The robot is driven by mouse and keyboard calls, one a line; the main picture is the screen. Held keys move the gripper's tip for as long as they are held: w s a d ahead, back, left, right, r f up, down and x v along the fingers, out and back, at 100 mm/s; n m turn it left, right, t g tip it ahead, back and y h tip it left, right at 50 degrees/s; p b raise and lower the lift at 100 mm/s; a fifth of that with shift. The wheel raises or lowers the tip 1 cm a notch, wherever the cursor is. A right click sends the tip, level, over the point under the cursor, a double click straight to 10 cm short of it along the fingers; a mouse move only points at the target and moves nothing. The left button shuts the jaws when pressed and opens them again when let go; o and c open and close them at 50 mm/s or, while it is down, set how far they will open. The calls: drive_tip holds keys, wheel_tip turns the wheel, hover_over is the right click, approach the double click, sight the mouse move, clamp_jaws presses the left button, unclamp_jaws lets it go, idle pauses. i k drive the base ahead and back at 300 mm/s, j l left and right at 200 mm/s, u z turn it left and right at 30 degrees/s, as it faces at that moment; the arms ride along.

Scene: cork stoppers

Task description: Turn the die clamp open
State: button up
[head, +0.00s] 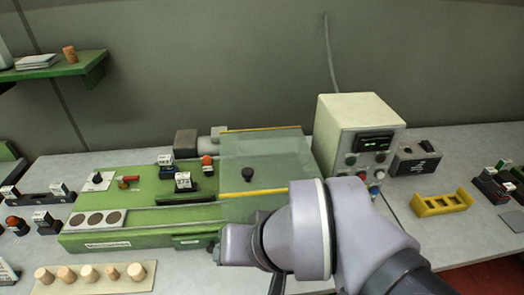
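A green bench machine (150,215) stands on the grey table at centre left. On its top left is a small lever with a red handle (130,178), lying about level; it looks like the die clamp, but no readable label confirms this. A black knob on a pale plate (97,178) sits to its left. My arm comes in from the lower right, and its lavender wrist covers the machine's front right corner, well to the right of the lever. My gripper's fingers do not show, so whether they are open or shut is hidden.
A clear guard (265,160) covers the machine's right part. Several corks (88,273) stand on a board in front. A control box (356,130) and a yellow rack (440,204) stand to the right.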

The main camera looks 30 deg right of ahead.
sight(121, 179)
drive_tip(key=i+j, duration=0.15)
drive_tip(key=j, duration=0.15)
drive_tip(key=i+j, duration=0.1)
drive_tip(key=j, duration=0.2)
drive_tip(key=i+j, duration=0.15)
drive_tip(key=j, duration=0.2)
drive_tip(key=i+j, duration=0.1)
drive_tip(key=j, duration=0.2)
drive_tip(key=z, duration=0.05)
